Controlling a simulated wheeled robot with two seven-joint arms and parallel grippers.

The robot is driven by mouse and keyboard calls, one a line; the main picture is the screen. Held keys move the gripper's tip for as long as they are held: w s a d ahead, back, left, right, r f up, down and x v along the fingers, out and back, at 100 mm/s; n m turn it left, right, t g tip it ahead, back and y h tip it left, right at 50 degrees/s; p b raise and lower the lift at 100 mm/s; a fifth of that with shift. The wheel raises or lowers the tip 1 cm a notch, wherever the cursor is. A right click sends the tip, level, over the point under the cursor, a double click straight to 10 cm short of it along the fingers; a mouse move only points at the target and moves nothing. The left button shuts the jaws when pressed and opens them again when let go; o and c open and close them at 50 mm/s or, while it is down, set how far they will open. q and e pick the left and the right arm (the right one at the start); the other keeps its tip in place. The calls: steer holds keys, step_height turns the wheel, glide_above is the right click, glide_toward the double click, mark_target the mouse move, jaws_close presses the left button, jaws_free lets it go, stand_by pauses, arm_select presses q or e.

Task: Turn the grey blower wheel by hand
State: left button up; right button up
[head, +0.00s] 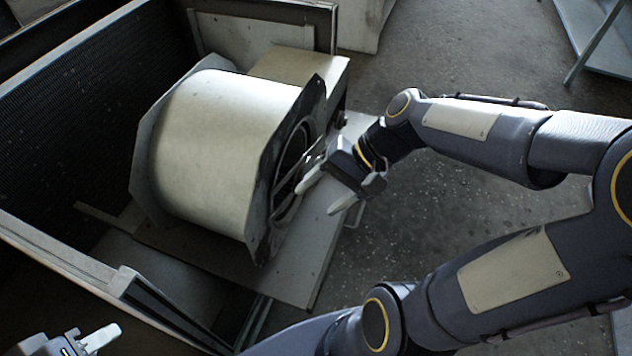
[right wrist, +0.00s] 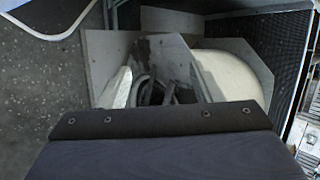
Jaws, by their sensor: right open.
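The blower housing (head: 215,140) is a pale drum between dark-edged side plates, in the middle left of the head view. It also shows in the right wrist view (right wrist: 228,75). Its round side opening (head: 292,160) faces right; the grey blower wheel inside is mostly in shadow and hard to make out. My right gripper (head: 328,198) is open in front of this opening, one finger close to its rim; I cannot tell whether it touches. In the right wrist view, a pale finger (right wrist: 117,88) shows beside the opening. My left gripper (head: 92,342) is partly in view at the bottom left, away from the housing.
The housing sits on a flat panel (head: 300,270) inside a metal cabinet frame (head: 60,255). A dark grille (head: 70,110) stands at the left. A beige box (head: 300,65) is behind the drum. Speckled floor (head: 470,220) lies open to the right.

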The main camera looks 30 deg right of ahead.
steer(key=w+d+f+m+t+y+b, duration=0.3)
steer(key=w+d+f+m+y+b, duration=0.3)
steer(key=w+f+m, duration=0.6)
steer(key=w+d+f+m+t+h+b, duration=0.1)
steer(key=w+d+f+m+t, duration=0.1)
steer(key=d+f+m+t, duration=0.45)
steer(key=w+d+f+m+t+h+b, duration=0.15)
steer(key=d+f, duration=0.25)
steer(key=f, duration=0.5)
steer(key=p+x, duration=0.1)
steer(key=x, duration=0.6)
steer(key=shift+r, duration=0.2)
steer(key=shift+y, duration=0.25)
jaws_close()
